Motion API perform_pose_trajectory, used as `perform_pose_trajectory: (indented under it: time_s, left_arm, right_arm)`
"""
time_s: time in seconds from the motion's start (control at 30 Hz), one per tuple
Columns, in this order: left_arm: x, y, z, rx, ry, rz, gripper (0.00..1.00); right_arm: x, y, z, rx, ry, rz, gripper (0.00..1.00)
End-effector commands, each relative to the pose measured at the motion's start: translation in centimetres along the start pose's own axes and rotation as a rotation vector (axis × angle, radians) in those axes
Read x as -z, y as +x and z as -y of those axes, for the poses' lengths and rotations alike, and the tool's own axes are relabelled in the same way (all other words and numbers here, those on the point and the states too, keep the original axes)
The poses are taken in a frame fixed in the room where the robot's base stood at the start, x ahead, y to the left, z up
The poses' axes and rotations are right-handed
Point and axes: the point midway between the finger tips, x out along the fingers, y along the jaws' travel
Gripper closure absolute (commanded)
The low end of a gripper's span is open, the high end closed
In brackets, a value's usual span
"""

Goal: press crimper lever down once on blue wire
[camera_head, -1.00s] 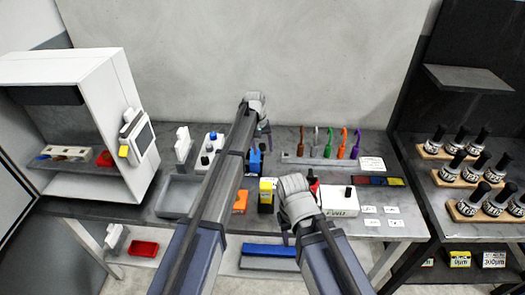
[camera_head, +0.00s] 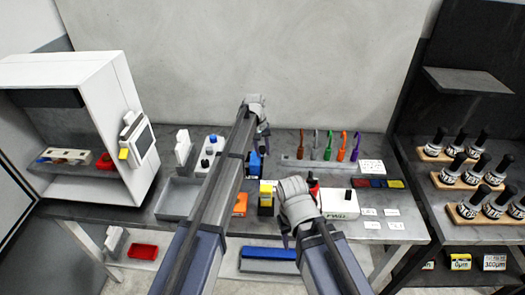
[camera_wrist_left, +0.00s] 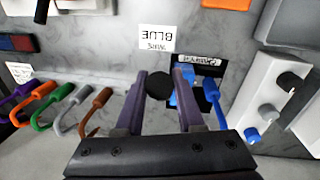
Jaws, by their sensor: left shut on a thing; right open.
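My left gripper (camera_head: 264,131) is over the back middle of the bench. In the left wrist view its dark purple fingers (camera_wrist_left: 160,86) are shut on a round black knob, which looks like the crimper lever (camera_wrist_left: 159,84). Beside it stands the dark crimper (camera_wrist_left: 207,72) with a small white label. A blue wire (camera_wrist_left: 213,92) with a looped end lies at the crimper, partly behind the right finger; whether it is seated is hidden. The blue part also shows in the head view (camera_head: 255,163). My right gripper (camera_head: 288,238) is open and empty near the front edge.
A rack (camera_head: 310,162) of several coloured wires stands at the back right. A white "WIRE BLUE" card (camera_wrist_left: 157,39) lies near the crimper. A grey tray (camera_head: 176,200), a yellow-topped block (camera_head: 266,190) and a white box (camera_head: 340,204) stand on the bench.

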Motion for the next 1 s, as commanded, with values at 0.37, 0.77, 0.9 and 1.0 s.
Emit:
perform_pose_trajectory:
  time_s: [0.37,0.77,0.9,1.0]
  left_arm:
    - [0.0,0.0,0.0,0.0,0.0,0.0,1.0]
    - [0.0,0.0,0.0,0.0,0.0,-0.001,1.0]
    - [-0.5,0.5,0.1,-0.003,0.002,-0.02,1.0]
    - [-1.2,1.2,0.4,-0.009,0.007,-0.056,1.0]
  right_arm:
    - [0.0,0.0,0.0,0.0,0.0,0.0,0.51]
    - [0.0,0.0,0.0,0.0,0.0,0.0,0.51]
    - [0.0,0.5,0.1,0.0,-0.001,0.0,0.51]
    - [0.1,1.3,0.1,0.0,-0.002,0.0,0.51]
